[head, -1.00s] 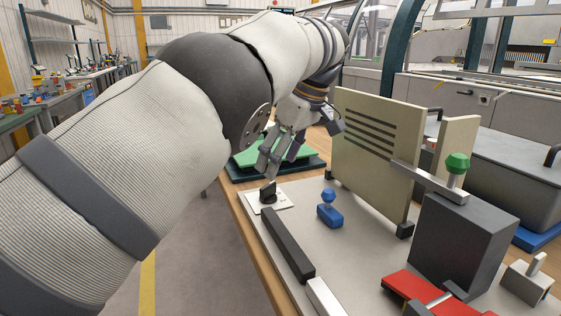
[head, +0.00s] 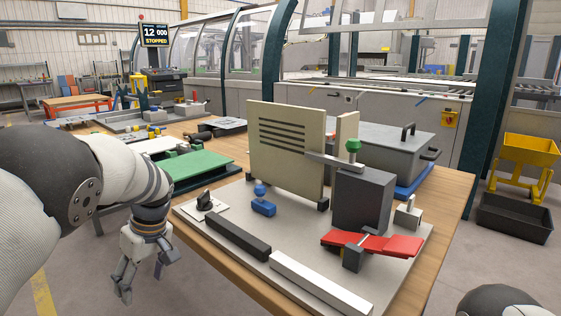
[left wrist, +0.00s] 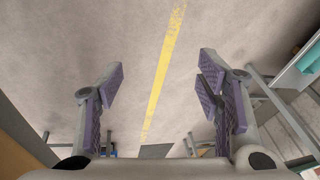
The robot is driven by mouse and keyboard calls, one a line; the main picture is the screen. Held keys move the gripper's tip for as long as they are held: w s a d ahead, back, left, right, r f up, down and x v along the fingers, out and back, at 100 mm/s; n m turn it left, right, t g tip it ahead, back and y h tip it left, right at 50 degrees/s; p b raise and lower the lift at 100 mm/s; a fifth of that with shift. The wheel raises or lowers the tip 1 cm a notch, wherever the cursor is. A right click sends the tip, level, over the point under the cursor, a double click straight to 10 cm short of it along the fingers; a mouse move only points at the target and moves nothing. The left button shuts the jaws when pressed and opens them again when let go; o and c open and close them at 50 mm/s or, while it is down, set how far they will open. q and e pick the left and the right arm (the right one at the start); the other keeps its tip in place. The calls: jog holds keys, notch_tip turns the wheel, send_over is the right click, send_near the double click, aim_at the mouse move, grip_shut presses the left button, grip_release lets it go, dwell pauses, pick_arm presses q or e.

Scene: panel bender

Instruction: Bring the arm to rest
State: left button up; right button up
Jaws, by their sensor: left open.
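My left gripper (head: 141,278) hangs fingers down in the head view, left of the wooden table's front left edge and clear of the table. It is open and empty. In the left wrist view its two padded fingers (left wrist: 161,95) stand wide apart with only grey floor and a yellow line between them. A rounded dark and white part of my own body shows at the bottom right of the head view. My right gripper does not show.
Yellow and black bins stand at right. Floor left of the table is free.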

pick_arm(q)
jog(key=s+f+m+g+h+p, duration=0.1)
jog(key=s+f+m, duration=0.2)
jog(key=s+f, duration=0.85)
jog(key=s+f+m+g+h+p, duration=0.1)
jog(key=s+f+m, duration=0.2)
jog(key=s+f, duration=0.8)
jog(key=s+d+r+m, duration=0.2)
jog(key=s+d+r, duration=0.1)
jog(key=s, duration=1)
jog(key=s+d+r+m+h+p, duration=0.1)
jog(key=s+d+r+m, duration=0.2)
jog(key=s, duration=1)
jog(key=shift+s+d+h, duration=0.15)
jog(key=shift+h, duration=0.15)
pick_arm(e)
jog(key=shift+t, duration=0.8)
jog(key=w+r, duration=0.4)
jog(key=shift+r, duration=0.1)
pick_arm(q)
jog(key=shift+r, duration=0.1)
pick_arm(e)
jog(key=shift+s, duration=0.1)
